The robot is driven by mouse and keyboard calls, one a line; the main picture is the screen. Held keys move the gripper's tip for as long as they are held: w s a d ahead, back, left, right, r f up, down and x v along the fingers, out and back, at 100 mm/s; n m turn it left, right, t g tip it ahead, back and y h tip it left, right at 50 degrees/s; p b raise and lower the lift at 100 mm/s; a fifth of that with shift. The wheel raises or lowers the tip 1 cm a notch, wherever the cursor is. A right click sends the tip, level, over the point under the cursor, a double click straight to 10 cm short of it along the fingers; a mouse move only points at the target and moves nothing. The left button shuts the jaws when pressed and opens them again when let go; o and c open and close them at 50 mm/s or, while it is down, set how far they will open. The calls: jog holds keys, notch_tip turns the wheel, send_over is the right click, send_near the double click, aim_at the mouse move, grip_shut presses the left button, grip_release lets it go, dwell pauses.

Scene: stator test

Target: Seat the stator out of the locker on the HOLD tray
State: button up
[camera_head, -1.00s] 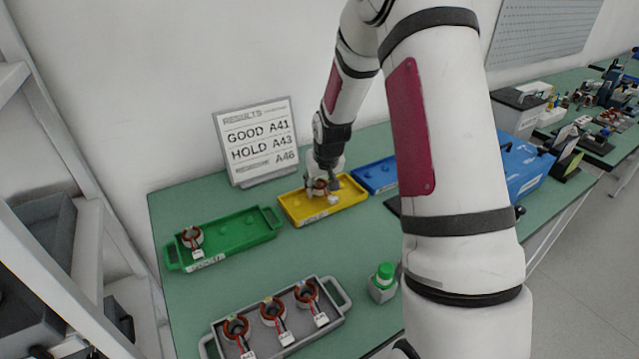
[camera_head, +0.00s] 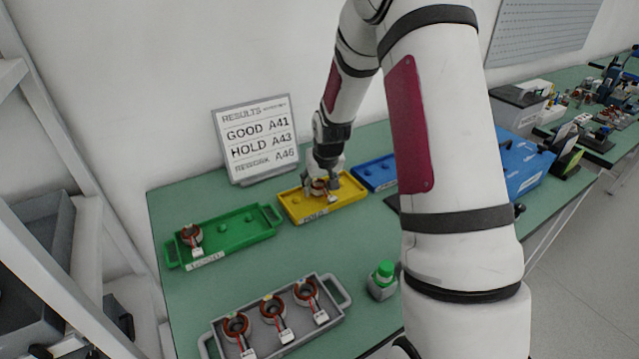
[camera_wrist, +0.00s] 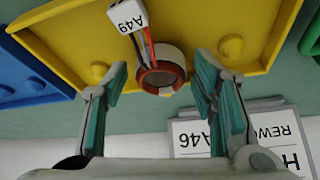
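The yellow tray (camera_head: 296,207) lies on the green bench below the results sign; its front label seems to read HOLD. A stator (camera_head: 318,187) with a copper-coloured ring stands in it, partly hidden by my gripper (camera_head: 322,183). In the wrist view the stator (camera_wrist: 160,70) stands on the yellow tray floor (camera_wrist: 65,35), with its wires and a white tag (camera_wrist: 128,15) reading A49. My gripper (camera_wrist: 160,85) has its fingers on either side of the stator, with a visible gap on both sides. It is open. Whether the stator sits fully on a peg is hidden.
A green tray (camera_head: 240,232) with one stator (camera_head: 191,236) is at left, a blue tray (camera_head: 372,172) at right. A grey tray (camera_head: 300,345) with 3 stators is in front, beside a green-capped bottle (camera_head: 382,279). The results sign (camera_head: 257,140) stands behind.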

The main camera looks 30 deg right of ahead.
jog(key=shift+r, duration=0.1)
dwell(0.5)
jog(key=shift+r+p, duration=1.25)
jog(key=shift+r, duration=1.2)
jog(key=o, duration=0.6)
jog(key=v, duration=1.2)
